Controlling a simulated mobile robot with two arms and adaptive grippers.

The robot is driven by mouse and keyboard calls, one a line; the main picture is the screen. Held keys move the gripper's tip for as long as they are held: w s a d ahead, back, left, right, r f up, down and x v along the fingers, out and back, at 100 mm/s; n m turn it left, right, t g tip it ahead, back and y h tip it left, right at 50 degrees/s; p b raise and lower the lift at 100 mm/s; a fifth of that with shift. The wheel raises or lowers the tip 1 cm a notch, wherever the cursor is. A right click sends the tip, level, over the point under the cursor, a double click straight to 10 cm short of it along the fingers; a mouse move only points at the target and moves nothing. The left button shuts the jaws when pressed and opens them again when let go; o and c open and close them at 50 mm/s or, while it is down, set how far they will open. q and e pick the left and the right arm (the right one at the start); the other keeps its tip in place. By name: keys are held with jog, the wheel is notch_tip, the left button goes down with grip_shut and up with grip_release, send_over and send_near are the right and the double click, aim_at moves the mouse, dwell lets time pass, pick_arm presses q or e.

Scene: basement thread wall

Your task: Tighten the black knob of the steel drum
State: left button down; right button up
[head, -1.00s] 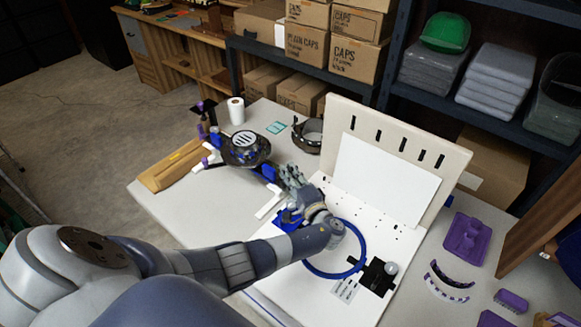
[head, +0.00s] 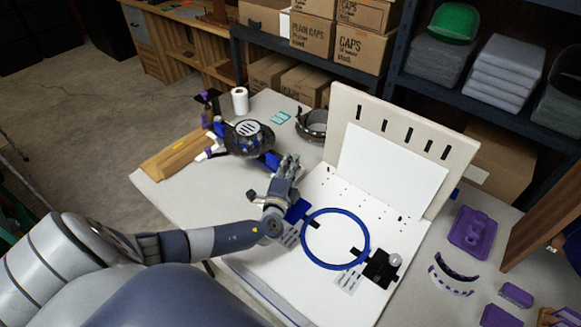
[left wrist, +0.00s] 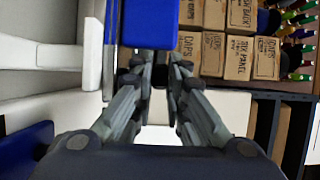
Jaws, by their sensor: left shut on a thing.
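The steel drum (head: 240,150) appears as a dark rounded body with a pale slotted disc on top, held in a fixture at the table's left back. A blue block (head: 269,160) sits at its right side; a blue block also fills the top of the left wrist view (left wrist: 148,22). My left gripper (head: 290,163) is right beside that block. In the left wrist view its fingers (left wrist: 160,75) are closed around a small dark thing just below the blue block. It looks like the black knob, mostly hidden by the fingers. My right gripper is not in view.
A blue hoop (head: 337,265) lies on the white board (head: 300,290). A slotted upright panel (head: 455,150) stands behind it. A dark metal ring (head: 312,127) and white roll (head: 240,100) stand at the back. Purple parts (head: 470,235) lie right.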

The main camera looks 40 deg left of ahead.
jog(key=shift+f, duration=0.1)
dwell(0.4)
pick_arm(q)
jog(key=c, duration=1.9)
grip_release()
jog(key=v, duration=1.2)
jog(key=shift+a, duration=0.15)
